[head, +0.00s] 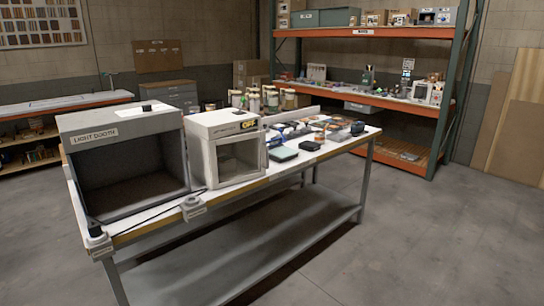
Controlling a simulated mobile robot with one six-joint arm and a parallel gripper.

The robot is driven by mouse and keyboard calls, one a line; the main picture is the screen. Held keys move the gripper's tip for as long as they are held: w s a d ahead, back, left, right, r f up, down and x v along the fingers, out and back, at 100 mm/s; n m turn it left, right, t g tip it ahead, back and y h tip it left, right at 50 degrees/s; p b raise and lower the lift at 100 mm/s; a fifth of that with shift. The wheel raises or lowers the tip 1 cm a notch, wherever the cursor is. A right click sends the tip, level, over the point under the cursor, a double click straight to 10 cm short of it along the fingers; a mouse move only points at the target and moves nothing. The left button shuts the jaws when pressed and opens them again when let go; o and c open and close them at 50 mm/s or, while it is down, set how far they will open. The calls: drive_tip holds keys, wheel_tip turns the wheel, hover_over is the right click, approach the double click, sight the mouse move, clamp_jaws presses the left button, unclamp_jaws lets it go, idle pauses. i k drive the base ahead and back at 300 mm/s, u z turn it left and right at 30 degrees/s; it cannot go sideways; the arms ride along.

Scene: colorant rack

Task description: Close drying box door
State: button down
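A white box with a yellow "OFF" display, which I take to be the drying box (198,153), stands on the workbench just right of the light booth. Its door (240,160) has a clear window in a pale frame and faces the front of the bench. At this size I cannot tell whether the door is fully shut or slightly ajar. My gripper is not in view.
The open-fronted grey light booth (115,120) stands at the bench's left end. Jars stand behind. Orange shelving (365,32) is at the back. Floor (420,235) at right is clear.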

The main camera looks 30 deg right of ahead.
sight(264, 147)
drive_tip(key=z, duration=0.05)
drive_tip(key=k, duration=1.35)
drive_tip(key=z, duration=0.4)
drive_tip(key=i, duration=1.3)
drive_tip(key=u, duration=0.4)
drive_tip(key=i, duration=0.8)
drive_tip(key=u, duration=0.45)
